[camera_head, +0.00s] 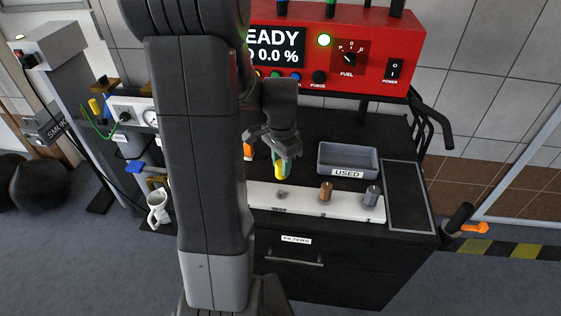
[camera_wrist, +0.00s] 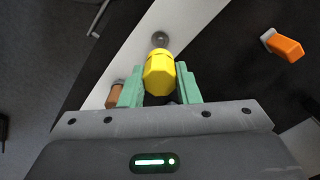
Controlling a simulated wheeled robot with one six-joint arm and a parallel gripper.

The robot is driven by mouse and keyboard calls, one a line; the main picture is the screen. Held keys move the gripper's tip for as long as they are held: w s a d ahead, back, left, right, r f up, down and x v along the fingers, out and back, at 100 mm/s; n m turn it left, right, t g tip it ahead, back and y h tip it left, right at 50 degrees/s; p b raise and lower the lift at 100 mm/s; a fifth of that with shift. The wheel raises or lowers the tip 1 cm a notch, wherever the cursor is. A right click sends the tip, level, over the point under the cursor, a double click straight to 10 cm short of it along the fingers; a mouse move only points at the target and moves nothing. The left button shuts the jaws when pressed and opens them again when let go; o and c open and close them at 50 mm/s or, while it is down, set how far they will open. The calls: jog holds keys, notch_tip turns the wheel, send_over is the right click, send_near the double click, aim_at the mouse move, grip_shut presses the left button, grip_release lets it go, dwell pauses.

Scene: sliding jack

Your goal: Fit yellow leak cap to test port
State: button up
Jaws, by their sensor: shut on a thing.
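My gripper (camera_head: 284,165) is shut on the yellow leak cap (camera_head: 280,172) and holds it above the white strip, apart from it. In the wrist view, the cap (camera_wrist: 158,77) sits between the two green fingers of my gripper (camera_wrist: 160,86). The test port (camera_head: 281,194) is a small grey round fitting at the strip's left part, just below the cap in the head view. In the wrist view the port (camera_wrist: 160,39) shows uncovered just beyond the cap. The gap in height between cap and port is hard to tell.
The white strip (camera_head: 303,204) also bears a brown cylinder (camera_head: 326,192) and a grey cylinder (camera_head: 372,195) to the right. A grey tray marked USED (camera_head: 348,173) stands behind. An orange piece (camera_wrist: 285,46) lies on the dark top. The red console (camera_head: 385,35) rises behind.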

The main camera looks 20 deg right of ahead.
jog(key=b, duration=0.4)
send_over(281, 191)
jog(key=shift+f, duration=2.9)
jog(key=shift+s+f+b, duration=0.1)
jog(key=shift+f+b, duration=1.1)
jog(key=shift+f, duration=0.1)
jog(key=shift+r, duration=0.1)
jog(key=shift+r+p, duration=0.9)
jog(key=shift+r, duration=0.1)
jog(key=shift+f+b, duration=0.8)
jog(key=shift+f, duration=0.3)
jog(key=o, duration=1.1)
jog(key=shift+c, duration=0.2)
jog(key=shift+r, duration=0.15)
